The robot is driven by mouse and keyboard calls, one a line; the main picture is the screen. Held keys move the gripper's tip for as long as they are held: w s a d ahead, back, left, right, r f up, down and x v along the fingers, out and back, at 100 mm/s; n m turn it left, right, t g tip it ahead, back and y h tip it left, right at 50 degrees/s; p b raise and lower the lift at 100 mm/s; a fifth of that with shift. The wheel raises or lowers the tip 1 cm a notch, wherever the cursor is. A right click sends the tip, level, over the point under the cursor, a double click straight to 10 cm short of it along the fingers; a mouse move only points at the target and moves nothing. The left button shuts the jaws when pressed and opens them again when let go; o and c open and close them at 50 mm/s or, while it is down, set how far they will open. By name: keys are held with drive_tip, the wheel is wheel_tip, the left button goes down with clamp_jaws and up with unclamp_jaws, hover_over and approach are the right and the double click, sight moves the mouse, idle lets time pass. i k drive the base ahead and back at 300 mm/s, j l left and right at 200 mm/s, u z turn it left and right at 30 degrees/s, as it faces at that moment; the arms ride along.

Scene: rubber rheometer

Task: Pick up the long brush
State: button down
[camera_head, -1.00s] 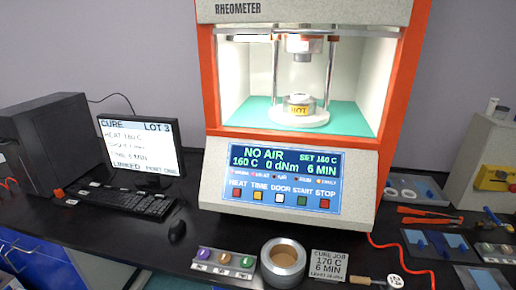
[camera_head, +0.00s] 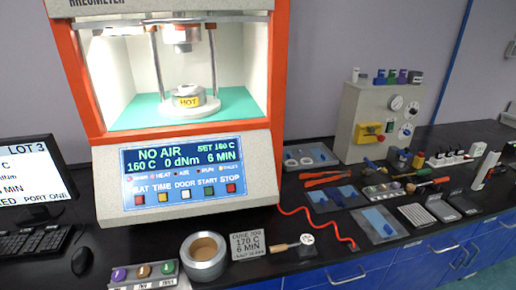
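I cannot tell for sure which thing is the long brush. A tool with a wooden handle and a round pale head (camera_head: 293,243) lies near the bench's front edge, right of the grey job plate. Farther right, a tool with a red handle (camera_head: 430,182) and one with a green and dark handle (camera_head: 408,175) lie among small parts; their heads are too small to make out. My gripper is in none of the frames.
The orange rheometer (camera_head: 183,170) stands open at left, a part marked HOT (camera_head: 188,100) inside. A metal ring pot (camera_head: 204,258) stands before it. Orange-handled tools (camera_head: 327,179), a grey tray (camera_head: 307,155) and a grey valve panel (camera_head: 368,110) lie to the right. A red cable crosses the bench.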

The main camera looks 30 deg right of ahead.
sight(411, 189)
drive_tip(key=z, duration=1.7)
